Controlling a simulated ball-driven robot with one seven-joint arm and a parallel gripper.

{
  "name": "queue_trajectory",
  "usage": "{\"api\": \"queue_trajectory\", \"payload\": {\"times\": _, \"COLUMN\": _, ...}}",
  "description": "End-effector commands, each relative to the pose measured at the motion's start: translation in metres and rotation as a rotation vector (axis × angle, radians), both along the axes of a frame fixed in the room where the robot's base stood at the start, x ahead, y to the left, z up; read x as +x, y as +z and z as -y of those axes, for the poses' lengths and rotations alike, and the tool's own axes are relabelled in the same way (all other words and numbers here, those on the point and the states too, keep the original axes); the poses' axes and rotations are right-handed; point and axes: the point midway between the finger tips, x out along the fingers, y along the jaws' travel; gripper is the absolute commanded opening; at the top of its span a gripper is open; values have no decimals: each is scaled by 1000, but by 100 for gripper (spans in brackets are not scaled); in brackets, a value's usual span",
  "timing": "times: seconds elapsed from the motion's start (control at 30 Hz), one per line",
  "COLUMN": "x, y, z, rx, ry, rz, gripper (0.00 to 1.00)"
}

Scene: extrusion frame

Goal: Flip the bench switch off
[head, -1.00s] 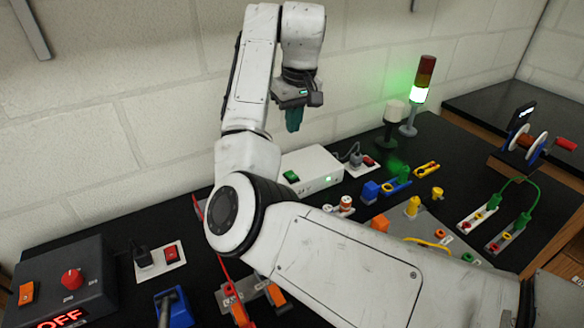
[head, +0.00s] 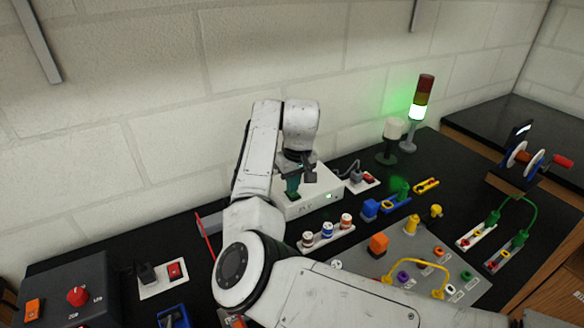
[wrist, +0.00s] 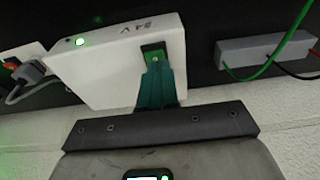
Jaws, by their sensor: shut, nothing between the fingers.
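A white box (head: 318,203) marked 24V stands on the black bench near the back wall, with its green lamp (head: 328,196) lit. Its green rocker switch (wrist: 153,50) shows in the wrist view, on the box's face just beyond my fingertips. My gripper (head: 291,195) has teal fingers, shut and empty, pointing down at the box. In the wrist view my gripper (wrist: 157,66) overlaps the lower part of the green switch; I cannot tell whether it touches. In the head view the fingers hide the switch. Which switch is the bench switch is not labelled in view.
Red rocker switches with plugs sit on plates to the right (head: 368,178) and left (head: 174,270). A signal tower (head: 418,110) glows at the back. Coloured terminals (head: 327,230) stand in front of the box. A grey block with cables (wrist: 262,50) lies beside it.

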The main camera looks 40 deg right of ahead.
Motion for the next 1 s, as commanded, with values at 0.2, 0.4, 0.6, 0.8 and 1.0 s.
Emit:
{"api": "queue_trajectory", "payload": {"times": 0.2, "x": -2, "y": -6, "z": 0, "rx": 0, "ry": -1, "rz": -1, "gripper": 0}}
{"api": "queue_trajectory", "payload": {"times": 0.4, "x": -2, "y": -6, "z": 0, "rx": 0, "ry": -1, "rz": -1, "gripper": 0}}
{"api": "queue_trajectory", "payload": {"times": 0.6, "x": -6, "y": -11, "z": -1, "rx": -13, "ry": -3, "rz": 35, "gripper": 0}}
{"api": "queue_trajectory", "payload": {"times": 0.8, "x": -7, "y": -14, "z": -1, "rx": -22, "ry": -3, "rz": 80, "gripper": 0}}
{"api": "queue_trajectory", "payload": {"times": 1.0, "x": -6, "y": -14, "z": -1, "rx": -22, "ry": -3, "rz": 79, "gripper": 0}}
